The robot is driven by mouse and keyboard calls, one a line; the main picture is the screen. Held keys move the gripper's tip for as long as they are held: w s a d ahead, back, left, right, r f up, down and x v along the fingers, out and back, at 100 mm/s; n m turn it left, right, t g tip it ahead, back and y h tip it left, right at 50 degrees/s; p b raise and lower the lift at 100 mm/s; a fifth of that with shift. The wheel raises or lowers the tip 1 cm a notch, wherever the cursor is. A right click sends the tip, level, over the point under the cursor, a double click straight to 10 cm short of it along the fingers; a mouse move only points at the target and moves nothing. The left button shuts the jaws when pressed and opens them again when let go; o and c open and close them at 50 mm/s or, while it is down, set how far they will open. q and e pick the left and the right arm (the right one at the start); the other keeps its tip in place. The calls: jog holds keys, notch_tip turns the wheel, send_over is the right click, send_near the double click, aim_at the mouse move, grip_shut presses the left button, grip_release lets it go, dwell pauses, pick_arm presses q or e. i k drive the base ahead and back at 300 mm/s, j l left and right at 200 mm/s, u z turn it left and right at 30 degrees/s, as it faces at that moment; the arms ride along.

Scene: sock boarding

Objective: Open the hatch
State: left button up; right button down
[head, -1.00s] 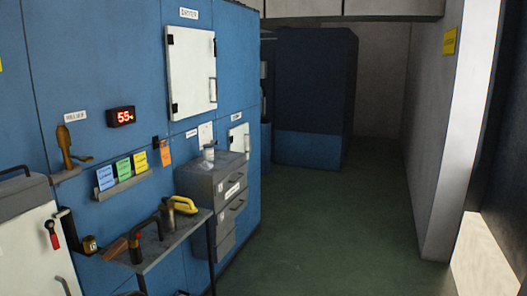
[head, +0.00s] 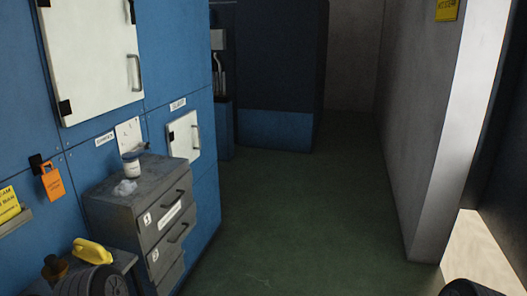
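A small white hatch (head: 184,138) with a dark handle on its right side is set in the blue wall, just beyond a grey drawer cabinet. It looks shut. A larger white door (head: 92,50) with a grey handle at its right and black hinges at its left is nearer and higher on the same wall. It also looks shut, and its top is cut off. I cannot tell which of the two is the task's hatch. Neither gripper shows. Dark rounded parts at the bottom left and bottom right edges look like my arms.
The grey drawer cabinet (head: 155,222) juts out below the hatches, with a white jar (head: 131,165) on top. A shelf with a yellow object (head: 92,251) is at lower left. Green floor (head: 300,220) is clear ahead. A pale wall (head: 430,120) bounds the right.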

aim_at(183, 133)
jog(key=i+l, duration=0.15)
jog(key=i, duration=3.05)
jog(key=j+u, duration=0.05)
jog(key=j, duration=0.1)
